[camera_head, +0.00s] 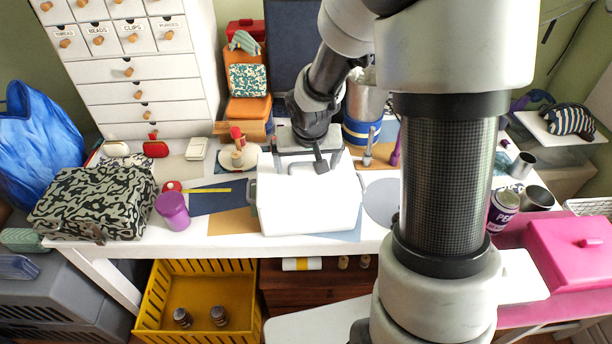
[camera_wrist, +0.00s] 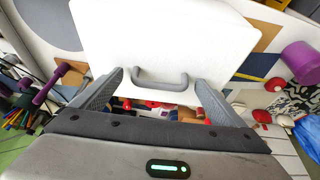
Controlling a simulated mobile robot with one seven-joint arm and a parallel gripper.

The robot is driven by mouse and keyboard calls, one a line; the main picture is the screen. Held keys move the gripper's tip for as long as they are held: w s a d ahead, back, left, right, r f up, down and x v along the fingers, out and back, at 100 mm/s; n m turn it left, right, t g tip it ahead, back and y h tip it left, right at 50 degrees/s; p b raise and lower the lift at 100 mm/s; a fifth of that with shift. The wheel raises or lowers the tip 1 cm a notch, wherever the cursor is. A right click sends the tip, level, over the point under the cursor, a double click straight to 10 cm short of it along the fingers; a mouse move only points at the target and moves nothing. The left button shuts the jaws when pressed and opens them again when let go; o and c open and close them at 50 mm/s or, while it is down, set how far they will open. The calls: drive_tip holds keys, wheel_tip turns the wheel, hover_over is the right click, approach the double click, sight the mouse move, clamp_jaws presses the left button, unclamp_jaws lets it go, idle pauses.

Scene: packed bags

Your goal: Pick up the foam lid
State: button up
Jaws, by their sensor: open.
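The foam lid (camera_head: 300,184) is white and flat and sits on top of a white box (camera_head: 310,220) at the middle of the table. It fills the upper middle of the wrist view (camera_wrist: 165,35), where its grey arched handle (camera_wrist: 160,80) shows near its edge. My gripper (camera_head: 311,162) is above the lid, pointing down at it. Its fingers are spread, one on each side of the handle in the wrist view (camera_wrist: 160,84). Nothing is held. Whether the fingertips touch the lid cannot be told.
A purple jar (camera_head: 173,212) and a camouflage bag (camera_head: 95,200) stand left of the box. A white-and-red item (camera_head: 237,152) and a blue-banded metal canister (camera_head: 363,105) are behind it. A grey disc (camera_head: 382,203) lies to its right. A yellow crate (camera_head: 200,292) is below the table.

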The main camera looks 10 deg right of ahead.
drive_tip(key=c, duration=1.4)
drive_tip(key=shift+r, duration=0.1)
drive_tip(key=shift+c, duration=0.2)
